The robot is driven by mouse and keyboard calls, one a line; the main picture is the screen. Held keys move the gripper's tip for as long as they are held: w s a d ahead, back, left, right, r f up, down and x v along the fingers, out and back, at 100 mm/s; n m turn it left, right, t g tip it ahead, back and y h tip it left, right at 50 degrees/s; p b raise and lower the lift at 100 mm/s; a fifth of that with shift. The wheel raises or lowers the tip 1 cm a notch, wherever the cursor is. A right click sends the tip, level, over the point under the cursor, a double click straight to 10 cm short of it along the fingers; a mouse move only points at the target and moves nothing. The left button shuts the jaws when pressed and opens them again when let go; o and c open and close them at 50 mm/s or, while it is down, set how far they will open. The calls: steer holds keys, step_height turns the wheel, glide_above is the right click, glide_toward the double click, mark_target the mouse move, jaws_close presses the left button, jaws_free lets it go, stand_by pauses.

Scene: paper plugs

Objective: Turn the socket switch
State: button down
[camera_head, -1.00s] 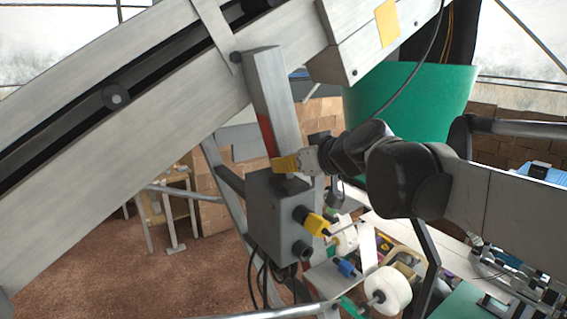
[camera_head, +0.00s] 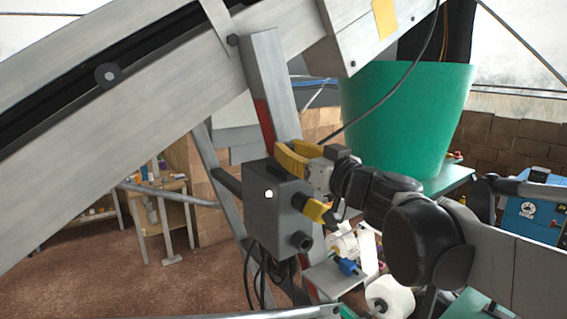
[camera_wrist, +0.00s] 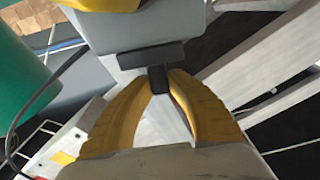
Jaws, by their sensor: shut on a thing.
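The grey socket box (camera_head: 264,222) is fixed to a metal post below the conveyor; the wrist view also shows it (camera_wrist: 140,28). A white spot (camera_head: 268,194) shows on its face. My gripper (camera_head: 281,158), with yellow fingers, is at the top of the box. In the wrist view my gripper (camera_wrist: 158,78) has its fingertips closed on the small black switch knob (camera_wrist: 158,80), beside a dark plate (camera_wrist: 138,60) on the box. The fingers hide the switch in the head view. A yellow plug (camera_head: 318,211) sits in the box's side, below my gripper.
The sloping conveyor (camera_head: 130,130) crosses above. A green tub (camera_head: 405,120) stands behind my arm. A blue plug (camera_head: 347,266) and a white roll (camera_head: 389,294) lie below right. Black cables (camera_head: 262,280) hang under the box. The floor at left is open.

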steer(key=shift+s+d+f+t+y+b, duration=0.2)
steer(key=shift+t+y+b, duration=0.35)
steer(key=shift+b, duration=0.45)
steer(key=shift+r, duration=0.15)
steer(key=c, duration=1.3)
jaws_free()
steer(key=shift+o, duration=0.2)
steer(key=v, duration=1.2)
steer(key=shift+a+f, duration=0.15)
steer(key=shift+f, duration=0.05)
